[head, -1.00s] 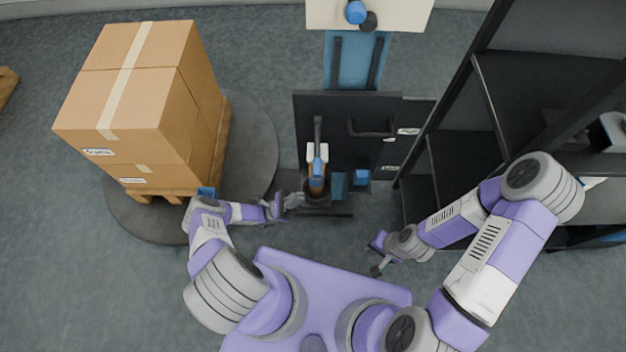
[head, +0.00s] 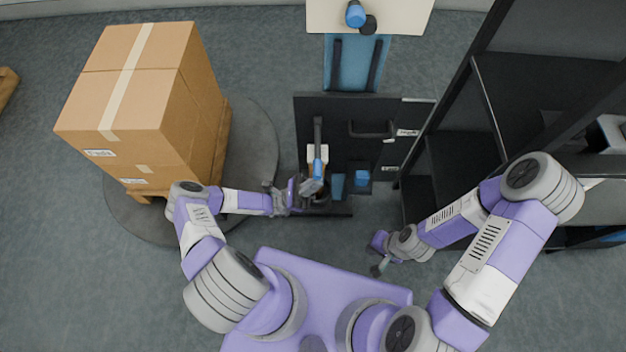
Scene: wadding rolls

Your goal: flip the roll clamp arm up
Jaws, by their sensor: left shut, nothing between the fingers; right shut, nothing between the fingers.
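The roll clamp arm looks like a dark bar with a blue part (head: 318,167) in front of the black machine panel (head: 345,115). Its lower end is hidden behind my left gripper. My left gripper (head: 312,188) is shut and empty, with its fingers at the lower end of the blue part; I cannot tell whether they touch it. My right gripper (head: 377,268) is shut and empty, low and to the right, well apart from the machine.
Stacked cardboard boxes (head: 130,100) stand on a pallet on a round dark plate (head: 262,140) at left, close to my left arm. A black shelf rack (head: 470,150) stands at right. A pale table (head: 410,15) is at the back. Floor between my grippers is clear.

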